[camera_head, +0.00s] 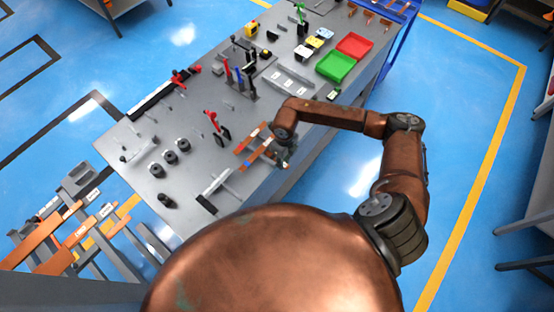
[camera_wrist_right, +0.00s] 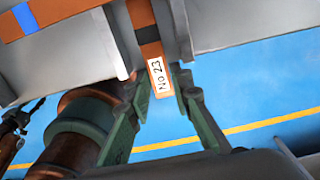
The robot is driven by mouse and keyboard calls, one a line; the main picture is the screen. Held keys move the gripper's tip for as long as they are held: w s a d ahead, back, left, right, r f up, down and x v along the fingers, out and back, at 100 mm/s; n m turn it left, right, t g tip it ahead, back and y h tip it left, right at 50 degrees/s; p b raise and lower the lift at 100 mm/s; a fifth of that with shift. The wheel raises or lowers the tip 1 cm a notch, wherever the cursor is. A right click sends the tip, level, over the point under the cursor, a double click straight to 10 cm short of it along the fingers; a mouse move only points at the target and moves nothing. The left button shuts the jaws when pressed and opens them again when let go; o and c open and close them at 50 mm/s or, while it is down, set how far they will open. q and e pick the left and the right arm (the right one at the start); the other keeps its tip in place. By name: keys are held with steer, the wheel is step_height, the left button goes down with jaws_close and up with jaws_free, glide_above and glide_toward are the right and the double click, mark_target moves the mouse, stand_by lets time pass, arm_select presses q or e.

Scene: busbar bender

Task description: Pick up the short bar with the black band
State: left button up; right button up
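The short copper-orange bar with the black band (camera_wrist_right: 147,33) shows in the right wrist view, with a white "No 23" label (camera_wrist_right: 160,77) on its near end. That end sticks out past the edge of a grey support. My right gripper (camera_wrist_right: 163,84) is open, with one green finger on each side of the labelled end; I cannot tell whether either touches it. In the head view my right gripper (camera_head: 284,153) is at the table's near edge, by the orange bars, and partly hides them. My left gripper is not in view.
Another orange bar, with a blue band (camera_wrist_right: 25,17), lies to the left in the wrist view. The grey table (camera_head: 130,130) also carries black cylinders (camera_head: 170,157), red-handled tools (camera_head: 213,122), a green tray (camera_head: 335,66) and a red tray (camera_head: 354,45). Blue floor beyond the near edge is open.

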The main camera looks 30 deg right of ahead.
jaws_close()
